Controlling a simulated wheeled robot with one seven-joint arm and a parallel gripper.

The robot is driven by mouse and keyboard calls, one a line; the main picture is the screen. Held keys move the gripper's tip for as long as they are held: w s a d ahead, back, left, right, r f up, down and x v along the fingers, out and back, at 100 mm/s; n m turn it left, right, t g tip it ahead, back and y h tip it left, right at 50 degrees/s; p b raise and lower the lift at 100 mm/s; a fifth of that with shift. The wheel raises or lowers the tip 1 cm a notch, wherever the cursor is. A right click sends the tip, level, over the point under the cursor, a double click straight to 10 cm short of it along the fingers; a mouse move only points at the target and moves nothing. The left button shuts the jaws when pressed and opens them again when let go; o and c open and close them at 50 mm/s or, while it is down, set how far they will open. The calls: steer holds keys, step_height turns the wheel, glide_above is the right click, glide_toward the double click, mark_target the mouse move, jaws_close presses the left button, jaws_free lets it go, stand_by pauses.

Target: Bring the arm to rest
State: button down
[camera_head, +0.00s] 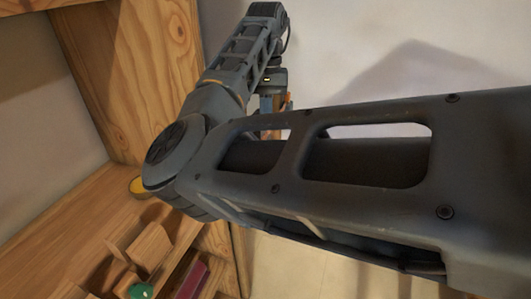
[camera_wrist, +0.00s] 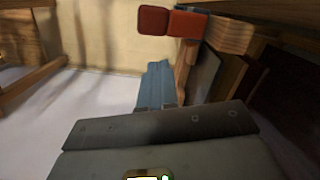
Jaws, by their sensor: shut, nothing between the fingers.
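My arm (camera_head: 370,200) reaches across the head view from the right edge. It bends at a large round joint at the centre left, and its far part rises to the top. My gripper (camera_wrist: 157,72) shows in the wrist view as blue-grey fingers beyond a dark grey body. The fingers are together with nothing between them. In the head view the gripper end is mostly hidden behind my arm. No piano keys can be made out.
A wooden shelf unit (camera_head: 155,60) stands at the left, close to my arm's bend. It holds a wooden organiser (camera_head: 148,247), a green round thing (camera_head: 141,291), a dark red block (camera_head: 191,281) and a yellow round thing (camera_head: 137,185). Two red blocks (camera_wrist: 172,22) show in the wrist view.

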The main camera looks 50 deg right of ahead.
stand_by(0.7)
steer(key=s+d+f+n+t+h, duration=0.1)
steer(key=s+d+f+h, duration=0.35)
steer(key=d+h, duration=0.2)
steer(key=s+d+f+n+t+h, duration=0.1)
steer(key=s+d+f+n+h, duration=0.1)
steer(key=s+d+f+h, duration=0.4)
steer(key=s+a+f+n+t+y, duration=0.3)
steer(key=s+a+n+t, duration=0.3)
steer(key=a, duration=0.5)
steer(key=s+a+f+n+t+y, duration=0.35)
steer(key=s+a+t, duration=0.3)
steer(key=a, duration=0.45)
steer(key=s+a+r+m+y, duration=0.1)
steer(key=s+a+r+y, duration=0.1)
steer(key=s+a+r, duration=0.3)
steer(key=s+a+r+m+t+y, duration=0.1)
steer(key=s+a+r+y, duration=0.2)
steer(key=s+a, duration=0.7)
steer(key=shift+s+a+r, duration=0.35)
steer(key=shift+s+r, duration=0.25)
steer(key=shift+r, duration=0.25)
